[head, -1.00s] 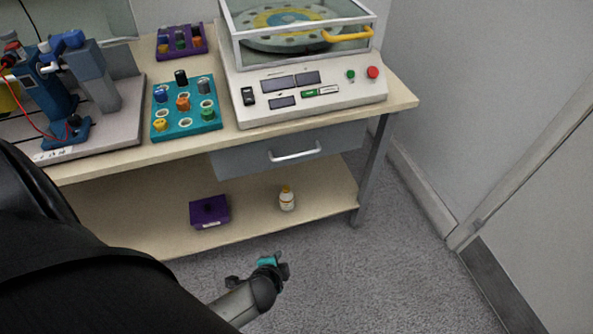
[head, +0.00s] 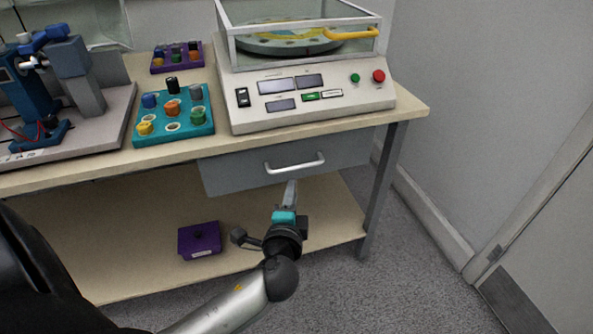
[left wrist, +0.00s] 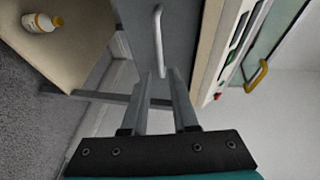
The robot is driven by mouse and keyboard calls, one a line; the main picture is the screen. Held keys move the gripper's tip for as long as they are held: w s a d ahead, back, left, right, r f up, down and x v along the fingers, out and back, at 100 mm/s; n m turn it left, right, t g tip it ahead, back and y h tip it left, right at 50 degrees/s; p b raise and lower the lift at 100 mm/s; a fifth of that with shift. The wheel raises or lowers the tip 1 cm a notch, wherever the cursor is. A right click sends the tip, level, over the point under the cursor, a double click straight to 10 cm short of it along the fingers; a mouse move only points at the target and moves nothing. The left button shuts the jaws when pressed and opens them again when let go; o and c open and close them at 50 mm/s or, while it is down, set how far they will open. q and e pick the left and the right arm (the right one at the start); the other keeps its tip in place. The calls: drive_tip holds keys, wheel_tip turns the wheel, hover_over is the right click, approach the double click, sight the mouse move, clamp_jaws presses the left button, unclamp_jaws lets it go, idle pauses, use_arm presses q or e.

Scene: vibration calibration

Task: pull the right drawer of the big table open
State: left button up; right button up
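The right drawer (head: 235,172) of the big table (head: 110,165) is a grey front under the tabletop and looks shut. Its pale bar handle (head: 295,165) runs across the front; it also shows in the left wrist view (left wrist: 158,35). My left gripper (head: 291,184) is just below the handle in the head view, pointing toward it. In the left wrist view, its two fingers (left wrist: 160,74) are apart, with the handle just ahead, in line with the gap. Whether they touch the handle I cannot tell. My right gripper is not in view.
A machine with a glass cover (head: 310,95) stands on the tabletop above the drawer, beside a teal tray of knobs (head: 190,132). A purple box (head: 199,239) sits on the lower shelf; a white bottle (left wrist: 40,22) shows in the wrist view. A table leg (head: 382,190) stands right of the drawer.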

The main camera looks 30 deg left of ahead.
sight(296, 166)
use_arm(q)
drive_tip(key=shift+b+x, duration=1.85)
drive_tip(key=shift+x, duration=3.9)
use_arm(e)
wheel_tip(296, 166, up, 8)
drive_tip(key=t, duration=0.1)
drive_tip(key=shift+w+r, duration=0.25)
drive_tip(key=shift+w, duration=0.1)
use_arm(q)
drive_tip(key=shift+c, duration=0.2)
clamp_jaws()
